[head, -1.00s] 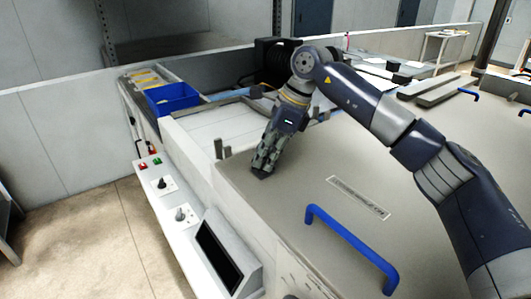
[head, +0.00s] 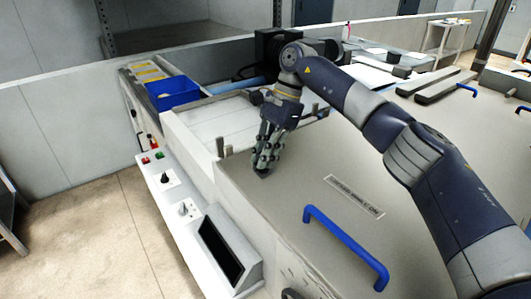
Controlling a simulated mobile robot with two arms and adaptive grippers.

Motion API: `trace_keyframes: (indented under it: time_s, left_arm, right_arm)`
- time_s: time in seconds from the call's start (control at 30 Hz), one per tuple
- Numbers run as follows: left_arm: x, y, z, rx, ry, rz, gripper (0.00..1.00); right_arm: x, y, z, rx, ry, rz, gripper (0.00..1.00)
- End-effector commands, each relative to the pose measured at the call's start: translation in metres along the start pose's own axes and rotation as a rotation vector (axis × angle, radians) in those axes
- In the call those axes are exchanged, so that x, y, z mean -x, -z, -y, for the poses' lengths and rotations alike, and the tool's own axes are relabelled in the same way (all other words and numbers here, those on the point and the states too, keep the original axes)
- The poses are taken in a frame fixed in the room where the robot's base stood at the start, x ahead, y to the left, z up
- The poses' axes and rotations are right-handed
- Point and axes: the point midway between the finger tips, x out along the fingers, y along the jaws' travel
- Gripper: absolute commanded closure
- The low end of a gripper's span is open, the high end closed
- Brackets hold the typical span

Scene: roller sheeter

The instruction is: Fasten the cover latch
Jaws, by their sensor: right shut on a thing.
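The machine's large beige cover (head: 300,200) lies flat and closed, with a blue handle (head: 345,245) near its front and a label plate (head: 354,197). My right gripper (head: 262,170) points down at the cover's far left corner. Its fingers are shut on a small dark part there, which may be the cover latch; the fingers hide most of it. My left gripper is not in view.
A control panel (head: 165,177) with buttons, knobs and a dark screen (head: 220,250) runs along the machine's left side. A blue bin (head: 172,93) stands at the far end. A second blue handle (head: 467,91) is at the right. Floor (head: 90,230) at left is clear.

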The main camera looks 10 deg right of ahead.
Motion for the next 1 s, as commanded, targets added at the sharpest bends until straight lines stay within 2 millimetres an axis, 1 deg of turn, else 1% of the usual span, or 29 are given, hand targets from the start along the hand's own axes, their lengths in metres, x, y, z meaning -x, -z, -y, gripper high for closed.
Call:
trace_keyframes:
  time_s: [0.03,0.47,0.5,0.53,0.57,0.87,1.0]
  left_arm:
    - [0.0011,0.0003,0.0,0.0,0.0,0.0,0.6]
    - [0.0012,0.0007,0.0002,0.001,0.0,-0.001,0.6]
    - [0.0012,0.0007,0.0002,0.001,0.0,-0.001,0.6]
    - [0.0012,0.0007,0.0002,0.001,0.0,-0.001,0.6]
    - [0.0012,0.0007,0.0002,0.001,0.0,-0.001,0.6]
    - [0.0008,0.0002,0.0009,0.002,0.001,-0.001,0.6]
    - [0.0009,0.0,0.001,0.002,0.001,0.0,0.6]
  right_arm:
    - [0.0041,-0.0015,0.0016,0.007,0.007,0.0,1.0]
    - [0.0041,-0.0016,0.0018,0.016,0.005,0.0,1.0]
    - [0.0041,-0.0017,0.0018,0.016,0.005,0.0,0.8]
    - [0.004,-0.0016,0.0018,0.016,0.005,0.0,0.73]
    - [0.0037,-0.0015,0.0017,0.016,0.005,0.0,0.69]
    - [0.0018,-0.0005,0.0007,0.012,-0.001,0.0,0.69]
    - [0.0099,-0.0006,0.001,0.012,0.0,-0.001,0.69]
